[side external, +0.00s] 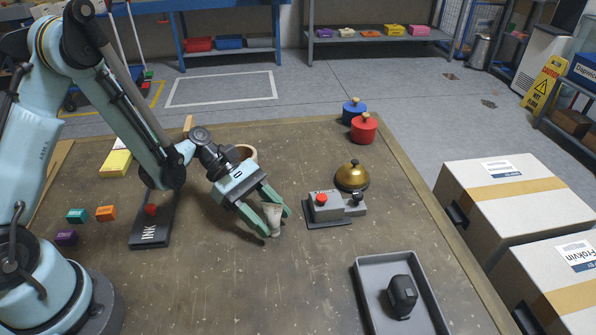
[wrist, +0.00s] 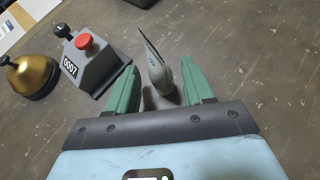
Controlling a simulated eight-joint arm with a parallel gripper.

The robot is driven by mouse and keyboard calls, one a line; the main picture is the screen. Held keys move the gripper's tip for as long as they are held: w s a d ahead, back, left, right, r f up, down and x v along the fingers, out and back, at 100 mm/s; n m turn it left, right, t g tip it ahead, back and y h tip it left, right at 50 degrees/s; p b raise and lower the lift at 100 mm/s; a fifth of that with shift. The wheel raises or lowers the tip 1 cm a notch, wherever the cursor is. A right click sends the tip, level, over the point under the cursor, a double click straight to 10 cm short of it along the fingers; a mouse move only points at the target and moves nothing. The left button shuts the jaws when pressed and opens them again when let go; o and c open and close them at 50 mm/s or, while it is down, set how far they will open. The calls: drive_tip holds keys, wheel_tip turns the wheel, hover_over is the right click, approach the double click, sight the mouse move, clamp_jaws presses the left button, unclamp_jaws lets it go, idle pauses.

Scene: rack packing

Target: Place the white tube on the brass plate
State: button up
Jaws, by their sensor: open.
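The white tube (side external: 272,216), greyish-white and tapering to a flat end, stands about upright on the brown table between the fingers of my gripper (side external: 279,223). In the wrist view the tube (wrist: 158,76) also shows between the two green fingers of my gripper (wrist: 158,64). The fingers are apart, with a gap on the left side; whether the right finger touches the tube I cannot tell. No flat brass plate can be made out in either view; part of the table behind my gripper is hidden.
A grey device with a red button (side external: 321,199) stands just right of the tube, with a brass bell (side external: 352,176) behind it. A grey tray (side external: 368,273) holds a black object. Red (side external: 364,128) and blue (side external: 354,109) pots stand far back.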

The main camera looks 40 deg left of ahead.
drive_tip(key=v, duration=1.2)
drive_tip(key=s+r+m+t+y, duration=0.5)
drive_tip(key=m+y, duration=0.6)
drive_tip(key=m, duration=0.5)
drive_tip(key=shift+a+r+t, duration=0.35)
drive_tip(key=shift+r+t, duration=0.25)
drive_tip(key=shift+r, duration=0.1)
drive_tip(key=shift+o, duration=0.4)
drive_tip(key=shift+s+a+r+m+t+y, duration=0.15)
drive_tip(key=shift+m+t+y, duration=0.15)
drive_tip(key=shift+m, duration=0.2)
drive_tip(key=shift+a+r+m+t+y, duration=0.1)
drive_tip(key=shift+r+m+t+y, duration=0.15)
drive_tip(key=shift+m, duration=0.25)
drive_tip(key=shift+f, duration=0.15)
